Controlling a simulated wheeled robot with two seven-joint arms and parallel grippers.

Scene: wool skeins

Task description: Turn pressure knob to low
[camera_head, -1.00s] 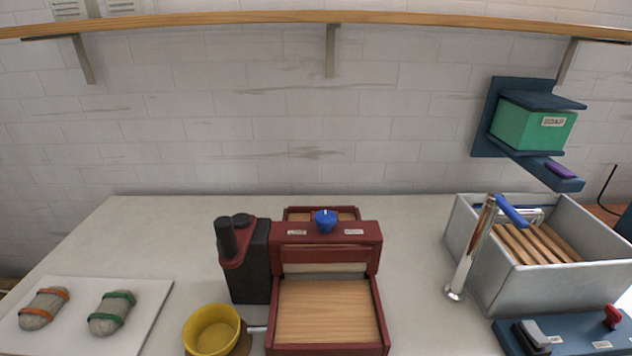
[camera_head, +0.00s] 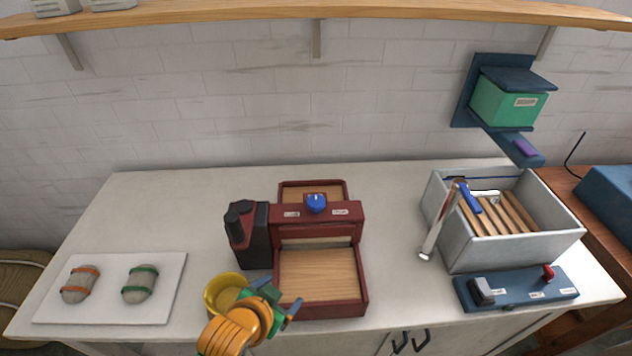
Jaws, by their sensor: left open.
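The blue pressure knob (camera_head: 316,203) sits on top of the dark red crossbar of the press (camera_head: 362,270), between two small white labels whose text is too small to read. A pale mark shows on the knob near its top. My left gripper (camera_head: 284,302) is at the lower middle, in front of the press's left front corner and over the yellow bowl (camera_head: 213,292). It is open and empty, and well below and left of the knob in the picture. It hides part of the bowl. My right gripper is not in view.
A black and red motor housing (camera_head: 247,235) stands left of the press. Two banded skeins (camera_head: 139,284) lie on a white board (camera_head: 110,315) at left. The counter behind the press is clear.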

